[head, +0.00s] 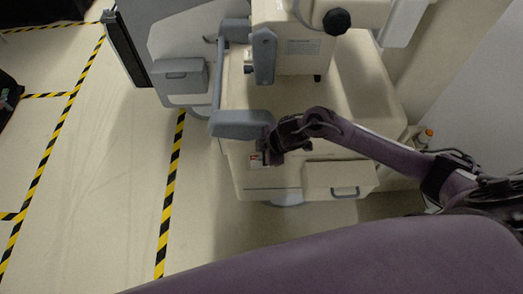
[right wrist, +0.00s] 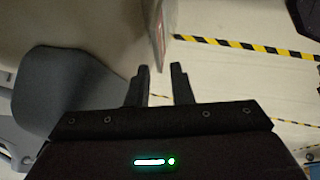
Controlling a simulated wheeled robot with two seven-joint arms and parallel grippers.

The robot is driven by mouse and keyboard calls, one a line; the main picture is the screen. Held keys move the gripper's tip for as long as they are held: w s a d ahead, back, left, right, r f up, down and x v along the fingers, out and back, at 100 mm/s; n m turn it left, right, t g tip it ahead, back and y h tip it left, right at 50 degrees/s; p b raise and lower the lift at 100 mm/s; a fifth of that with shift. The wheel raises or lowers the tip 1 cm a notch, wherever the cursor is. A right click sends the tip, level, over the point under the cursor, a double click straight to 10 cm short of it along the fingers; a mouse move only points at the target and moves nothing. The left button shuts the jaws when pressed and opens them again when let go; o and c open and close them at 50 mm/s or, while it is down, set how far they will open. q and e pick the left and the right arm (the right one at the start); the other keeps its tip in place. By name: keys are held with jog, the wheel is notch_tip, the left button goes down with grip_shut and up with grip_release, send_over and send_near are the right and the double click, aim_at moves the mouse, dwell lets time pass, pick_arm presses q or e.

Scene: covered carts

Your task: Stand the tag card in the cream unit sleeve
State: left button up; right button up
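The cream unit (head: 270,180) stands in the middle of the head view, with grey handles and a drawer. A small red and white patch (head: 255,160) shows on its front face, just left of my right gripper (head: 268,154). In the right wrist view the same patch (right wrist: 159,38) shows nearly edge-on, ahead of the fingertips. I cannot tell whether it is the tag card, the sleeve or a label. My right gripper (right wrist: 160,75) is open, with nothing visible between its fingers, and apart from the patch. My left gripper is out of view.
A grey padded arm (head: 240,124) of the unit is close to my right gripper; it also fills the left of the right wrist view (right wrist: 75,90). Yellow-black tape (head: 171,190) marks the floor. Open floor lies to the left. A wall stands at right.

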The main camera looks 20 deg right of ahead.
jog(key=shift+o, duration=0.9)
jog(key=v, duration=0.7)
jog(key=shift+s+d+r+p, duration=0.15)
jog(key=shift+r+p, duration=0.2)
jog(key=shift+p, duration=0.1)
